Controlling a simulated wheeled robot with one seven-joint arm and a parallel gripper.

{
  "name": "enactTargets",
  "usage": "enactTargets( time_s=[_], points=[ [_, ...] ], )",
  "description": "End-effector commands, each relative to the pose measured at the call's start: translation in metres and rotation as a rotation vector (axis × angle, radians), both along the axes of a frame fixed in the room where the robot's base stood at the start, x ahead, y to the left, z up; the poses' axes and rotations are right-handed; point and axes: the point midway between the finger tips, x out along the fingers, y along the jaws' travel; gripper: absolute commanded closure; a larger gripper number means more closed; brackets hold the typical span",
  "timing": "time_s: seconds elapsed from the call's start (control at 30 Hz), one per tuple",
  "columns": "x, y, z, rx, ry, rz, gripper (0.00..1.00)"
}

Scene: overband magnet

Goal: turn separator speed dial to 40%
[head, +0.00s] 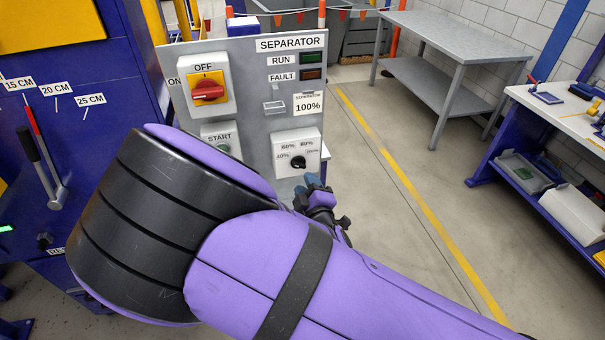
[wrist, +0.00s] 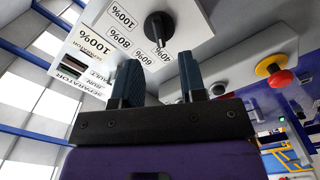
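The separator speed dial (head: 298,162) is a black knob on a pale box low on the grey panel (head: 245,100), with 40% to 100% labels around it. A card (head: 308,103) above it reads 100%. In the wrist view the dial (wrist: 158,27) stands just beyond my fingertips, with the labels beside it. In the head view my gripper (head: 316,186) is small, just below the dial box, partly hidden by my arm.
A red rotary switch (head: 208,90) marked OFF is at the panel's upper left. A red mushroom button (wrist: 280,80) is right of my fingers. A grey table (head: 455,40) stands behind; the floor right of the panel is clear.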

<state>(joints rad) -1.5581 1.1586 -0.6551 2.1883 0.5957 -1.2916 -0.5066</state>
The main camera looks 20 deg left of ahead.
Motion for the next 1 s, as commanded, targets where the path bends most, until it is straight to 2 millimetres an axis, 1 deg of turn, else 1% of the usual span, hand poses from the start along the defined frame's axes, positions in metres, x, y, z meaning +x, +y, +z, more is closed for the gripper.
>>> enactTargets(
  time_s=[0.03, 0.13, 0.2, 0.33, 0.87, 1.0],
  points=[
    [-0.008, -0.005, 0.0, -0.001, 0.001, 0.0, 0.62],
    [-0.021, -0.013, 0.0, 0.001, 0.001, -0.001, 0.62],
    [-0.027, -0.017, 0.0, -0.001, 0.001, 0.0, 0.62],
    [-0.034, -0.021, 0.0, 0.0, -0.001, 0.0, 0.62],
    [-0.036, -0.023, 0.0, 0.0, 0.0, -0.001, 0.62],
    [-0.029, -0.027, 0.003, 0.012, 0.032, -0.027, 0.62]
  ],
)
